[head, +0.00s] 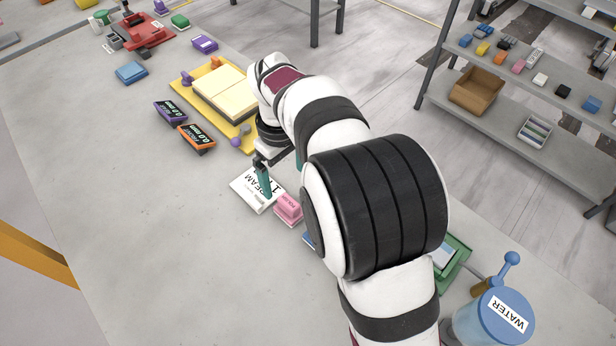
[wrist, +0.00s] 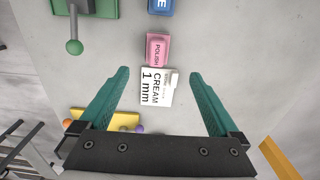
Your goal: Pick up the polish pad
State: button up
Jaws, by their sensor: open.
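The polish pad (head: 288,208) is a pink block near the slab's right edge, partly beside my arm. It also shows in the wrist view (wrist: 158,48), where its label reads POLISH. A white piece labelled CREAM 1 mm (wrist: 156,88) lies right next to it, and it shows in the head view too (head: 247,189). My gripper (wrist: 158,74) has two teal fingers spread wide, with nothing between them. It is above the white piece, with the pad just past the fingertips in the wrist view. The exact height above the slab is hard to tell.
A blue block (wrist: 161,6) and a green tray (wrist: 100,8) lie beyond the pad. A yellow tray (head: 236,138) and purple (head: 170,112) and orange (head: 196,138) boxes are farther along. A blue WATER bucket (head: 492,318) stands lower right. The slab's left side is clear.

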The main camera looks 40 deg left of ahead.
aim_at(289, 202)
jog(key=f, duration=1.4)
jog(key=shift+w+a+f, duration=0.1)
jog(key=shift+w+a, duration=0.05)
jog(key=shift+w, duration=0.15)
jog(key=c, duration=1.5)
jog(key=shift+c, duration=0.2)
